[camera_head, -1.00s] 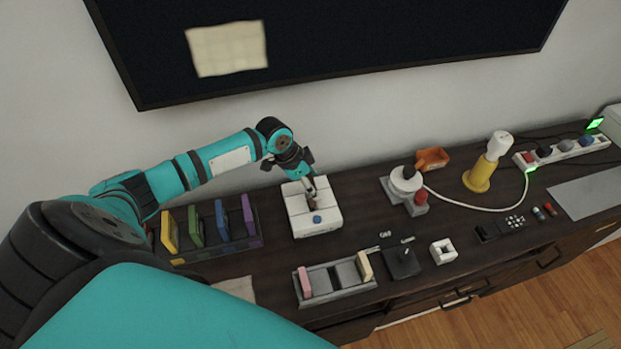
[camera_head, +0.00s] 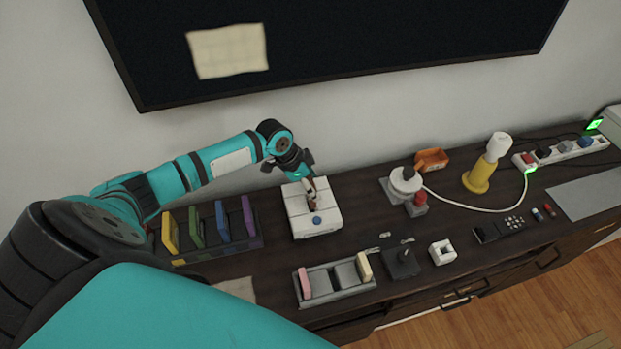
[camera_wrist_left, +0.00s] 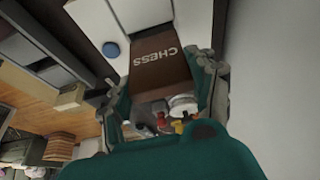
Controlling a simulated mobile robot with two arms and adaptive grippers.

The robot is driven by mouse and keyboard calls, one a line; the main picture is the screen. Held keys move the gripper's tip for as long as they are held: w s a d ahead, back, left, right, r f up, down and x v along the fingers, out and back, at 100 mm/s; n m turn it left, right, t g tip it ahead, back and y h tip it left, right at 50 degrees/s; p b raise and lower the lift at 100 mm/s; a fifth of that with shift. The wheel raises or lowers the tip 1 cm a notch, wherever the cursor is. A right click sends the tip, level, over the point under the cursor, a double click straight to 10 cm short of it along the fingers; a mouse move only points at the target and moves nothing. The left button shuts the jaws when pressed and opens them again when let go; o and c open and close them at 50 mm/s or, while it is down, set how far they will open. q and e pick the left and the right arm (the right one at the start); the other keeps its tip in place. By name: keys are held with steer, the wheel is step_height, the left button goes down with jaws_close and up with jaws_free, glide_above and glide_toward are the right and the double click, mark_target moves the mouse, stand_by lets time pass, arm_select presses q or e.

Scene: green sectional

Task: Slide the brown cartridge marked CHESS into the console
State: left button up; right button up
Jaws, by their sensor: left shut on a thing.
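The console (camera_head: 325,222) is a white box with a blue button on the dark sideboard. It also shows in the left wrist view (camera_wrist_left: 95,20), with the blue button beside the cartridge. The brown cartridge marked CHESS (camera_wrist_left: 158,62) lies between my left gripper's fingers, its far end at the console's top between white parts. How deep it sits in the slot I cannot tell. In the head view my left gripper (camera_head: 310,196) is over the console and shut on the cartridge, which is mostly hidden there. My right gripper is not in view.
A rack (camera_head: 215,250) with yellow, green, blue and purple cartridges stands left of the console. A grey rack (camera_head: 337,284) with pink and cream cartridges is in front. A joystick (camera_head: 402,262) and a white-and-grey device (camera_head: 404,183) stand to the right. The wall is close behind.

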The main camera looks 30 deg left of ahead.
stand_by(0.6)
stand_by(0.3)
arm_select(q)
steer(key=shift+p, duration=0.5)
steer(key=shift+f+b, duration=0.45)
steer(key=shift+f, duration=0.25)
steer(key=shift+f+b, duration=1.2)
steer(key=shift+f, duration=0.7)
steer(key=o, duration=1.2)
steer(key=shift+r, duration=0.15)
steer(key=v, duration=1.1)
steer(key=shift+s+r, duration=0.1)
steer(key=shift+r, duration=0.3)
